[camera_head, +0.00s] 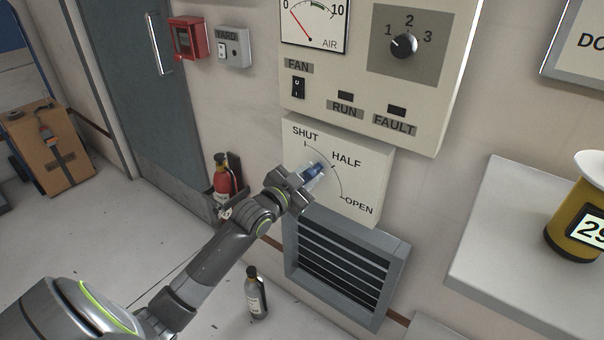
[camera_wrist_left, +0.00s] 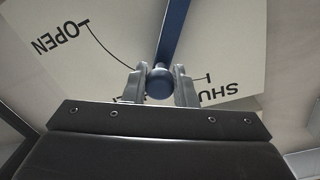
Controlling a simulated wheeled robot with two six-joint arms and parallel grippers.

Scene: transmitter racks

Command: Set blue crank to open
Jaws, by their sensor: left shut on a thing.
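The crank panel (camera_head: 366,188) is a cream plate with an arc marked SHUT, HALF and OPEN. The blue crank (camera_head: 315,169) stands in front of it, partly hidden by my left gripper (camera_head: 312,177). Its knob end lies near the HALF mark, between SHUT and OPEN. In the left wrist view the blue crank (camera_wrist_left: 174,35) runs up out of the picture. Its round knob (camera_wrist_left: 160,82) sits between the two fingers of my left gripper (camera_wrist_left: 159,84), which is shut on it. The HALF label is mostly hidden there. My right gripper is not in view.
A vent grille (camera_head: 340,268) is directly below the panel. The gauge and switch box (camera_head: 370,80) is above it. A grey ledge (camera_head: 500,220) with a yellow canister (camera_head: 570,225) juts out at right. A red extinguisher (camera_head: 222,182) hangs behind my left arm.

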